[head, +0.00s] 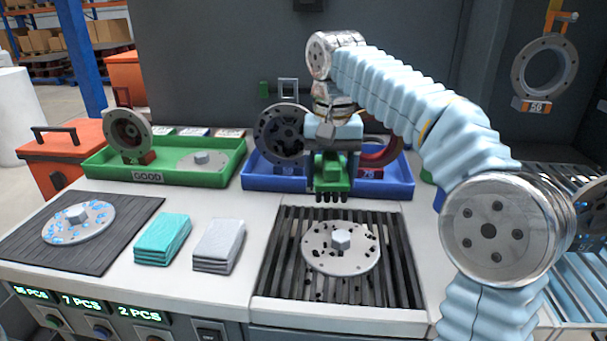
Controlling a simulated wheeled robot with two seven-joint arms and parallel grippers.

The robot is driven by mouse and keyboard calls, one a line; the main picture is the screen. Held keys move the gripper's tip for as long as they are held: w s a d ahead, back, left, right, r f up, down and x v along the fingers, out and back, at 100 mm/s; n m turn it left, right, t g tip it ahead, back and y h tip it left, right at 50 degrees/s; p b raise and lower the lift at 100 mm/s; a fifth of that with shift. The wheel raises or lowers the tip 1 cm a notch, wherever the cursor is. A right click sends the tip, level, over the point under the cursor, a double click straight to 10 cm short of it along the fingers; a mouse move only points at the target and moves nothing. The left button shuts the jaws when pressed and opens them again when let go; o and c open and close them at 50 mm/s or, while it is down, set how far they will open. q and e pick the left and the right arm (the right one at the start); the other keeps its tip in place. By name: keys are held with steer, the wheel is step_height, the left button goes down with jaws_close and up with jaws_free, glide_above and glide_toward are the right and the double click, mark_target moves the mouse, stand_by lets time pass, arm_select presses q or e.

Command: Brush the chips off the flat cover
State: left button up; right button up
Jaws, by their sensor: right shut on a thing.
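A round grey flat cover (324,262) with a raised hub lies on the slatted grate (405,285) at the front centre. Dark chips are scattered on its face, and several lie on the grate near it. My right gripper (332,155) is shut on a green brush (332,173) with black bristles. The bristles point down, behind and above the cover, apart from it. My left gripper is not in view.
Another cover (95,222) with blue marks lies on a dark mat (135,212) at left. Teal cloths (162,238) and grey cloths (218,245) lie between. A green GOOD tray (215,172) and a blue tray (262,184) with round parts stand behind.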

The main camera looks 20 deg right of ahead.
steer(key=shift+d+f+m, duration=0.2)
steer(key=shift+d+m, duration=0.05)
steer(key=shift+m, duration=0.25)
step_height(320, 180, down, 5)
steer(key=shift+f+b, duration=0.15)
steer(key=shift+b, duration=0.9)
steer(key=shift+f+b, duration=0.25)
steer(key=shift+b, duration=0.1)
steer(key=shift+f, duration=0.35)
